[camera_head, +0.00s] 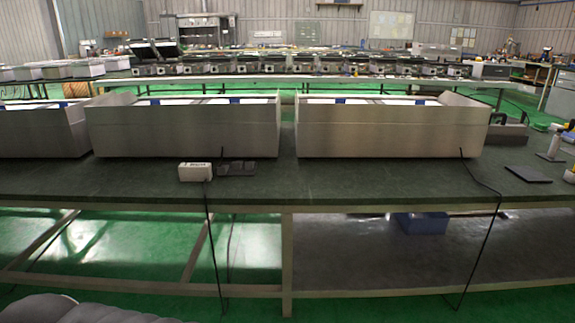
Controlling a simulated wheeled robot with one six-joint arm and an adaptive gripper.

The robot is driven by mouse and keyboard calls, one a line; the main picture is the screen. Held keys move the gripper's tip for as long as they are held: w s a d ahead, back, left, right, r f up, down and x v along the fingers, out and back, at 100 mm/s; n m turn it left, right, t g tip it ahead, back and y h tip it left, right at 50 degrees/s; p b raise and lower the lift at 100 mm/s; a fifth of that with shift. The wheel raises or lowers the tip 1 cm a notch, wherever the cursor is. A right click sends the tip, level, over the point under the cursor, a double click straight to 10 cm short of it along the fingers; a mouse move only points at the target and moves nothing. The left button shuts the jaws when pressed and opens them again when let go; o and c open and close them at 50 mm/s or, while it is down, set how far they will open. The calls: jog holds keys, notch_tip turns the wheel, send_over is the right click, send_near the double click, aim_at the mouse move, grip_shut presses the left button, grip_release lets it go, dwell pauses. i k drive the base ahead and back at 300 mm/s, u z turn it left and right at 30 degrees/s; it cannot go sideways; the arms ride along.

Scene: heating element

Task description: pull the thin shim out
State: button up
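I cannot pick out a thin shim for certain in the head view. A thin dark flat plate (528,174) lies on the dark green workbench (270,195) at the right, but I cannot tell whether it is the shim. Three open-topped metal housings stand in a row on the bench: a left one (40,132) cut by the frame edge, a middle one (185,130) and a right one (390,130). White and blue parts show inside them; their lower insides are hidden behind the front walls. My gripper is not in view.
A white box (195,172) and a dark block (236,168) sit before the middle housing. Black cables hang over the front edge. A white-handled tool (552,148) stands at the right. A blue box (422,222) is under the bench. The bench's front strip is mostly clear.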

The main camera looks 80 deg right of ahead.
aim_at(249, 165)
jog(key=z, duration=1.8)
jog(key=i, duration=1.2)
jog(key=z, duration=0.75)
